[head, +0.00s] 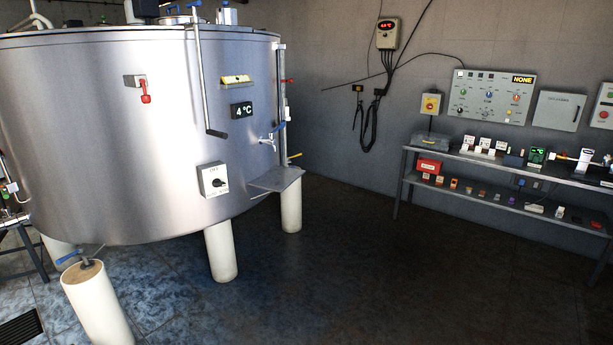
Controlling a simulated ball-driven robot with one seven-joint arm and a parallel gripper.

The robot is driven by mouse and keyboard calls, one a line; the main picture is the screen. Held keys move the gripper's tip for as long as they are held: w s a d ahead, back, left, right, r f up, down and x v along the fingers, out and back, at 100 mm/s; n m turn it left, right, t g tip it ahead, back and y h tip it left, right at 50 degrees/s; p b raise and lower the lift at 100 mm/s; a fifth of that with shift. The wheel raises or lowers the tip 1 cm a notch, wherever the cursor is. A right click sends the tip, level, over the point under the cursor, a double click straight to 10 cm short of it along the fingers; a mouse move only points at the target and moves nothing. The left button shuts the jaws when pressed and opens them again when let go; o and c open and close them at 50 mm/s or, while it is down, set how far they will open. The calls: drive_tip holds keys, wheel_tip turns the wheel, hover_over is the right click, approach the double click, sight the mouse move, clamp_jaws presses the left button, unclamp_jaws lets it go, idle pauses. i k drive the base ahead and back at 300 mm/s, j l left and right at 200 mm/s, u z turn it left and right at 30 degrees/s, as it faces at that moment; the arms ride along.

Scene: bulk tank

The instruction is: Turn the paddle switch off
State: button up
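A light grey switch box (213,180) with a black rotary knob is on the front of the large steel tank (120,130), low and right of its middle. Small lettering above the knob seems to read OFF; the lettering below is too small to read. I cannot tell for certain which mark the knob points at. It is the likeliest paddle switch, though no readable label names it. My gripper is not in view.
A 4 °C display (242,110), a red-handled lever (145,92), a tap (268,140) and a small steel shelf (277,180) project from the tank. A white post (98,305) with a blue lever stands front left. A loaded bench (400,180) lines the right wall. The middle floor is clear.

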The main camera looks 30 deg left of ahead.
sight(216, 183)
drive_tip(key=i+u, duration=0.45)
drive_tip(key=i, duration=0.15)
drive_tip(key=i+l+u, duration=0.2)
drive_tip(key=i+u, duration=0.6)
drive_tip(key=i+l+u, duration=0.15)
drive_tip(key=i+u, duration=0.25)
drive_tip(key=k, duration=0.05)
